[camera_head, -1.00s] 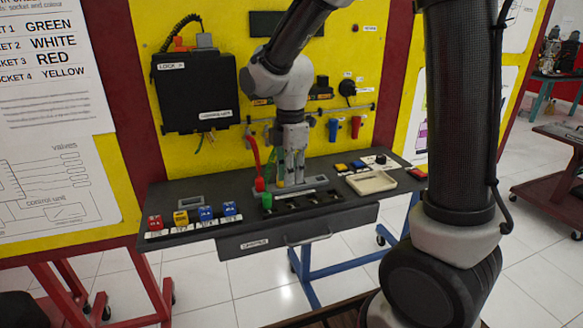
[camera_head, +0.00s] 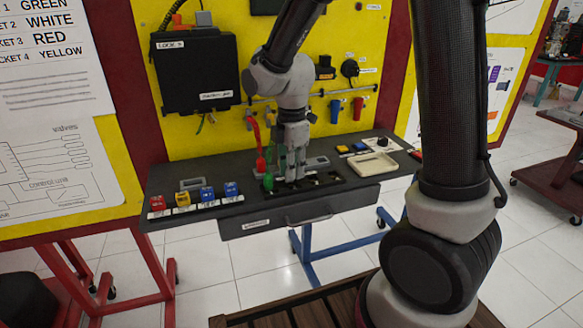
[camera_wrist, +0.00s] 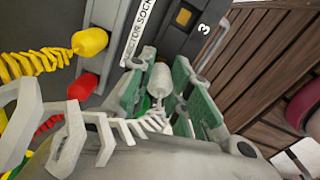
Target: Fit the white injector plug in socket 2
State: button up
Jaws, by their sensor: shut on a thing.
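The white injector plug (camera_wrist: 159,80) is between the green-padded fingers of my gripper (camera_wrist: 165,88) in the wrist view. My gripper is shut on it, and a coiled white cable (camera_wrist: 130,128) trails from it. In the head view my gripper (camera_head: 294,178) is low over the dark injector socket block (camera_head: 325,181). In the wrist view a socket with an orange inside (camera_wrist: 183,17) lies beside the number 3, above the plug. Socket 2 cannot be made out; the fingers and plug may hide it.
A green plug (camera_head: 268,182) stands in the block just left of my gripper. A red plug (camera_head: 261,164) is behind it; a yellow plug (camera_wrist: 89,43) shows in the wrist view. The wall chart (camera_head: 45,30) reads socket 2 white.

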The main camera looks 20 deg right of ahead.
jog(key=shift+f, duration=0.9)
dwell(0.4)
jog(key=o, duration=0.6)
jog(key=shift+r, duration=0.15)
jog(key=shift+r, duration=2.65)
jog(key=shift+r, duration=1.1)
jog(key=o, duration=0.6)
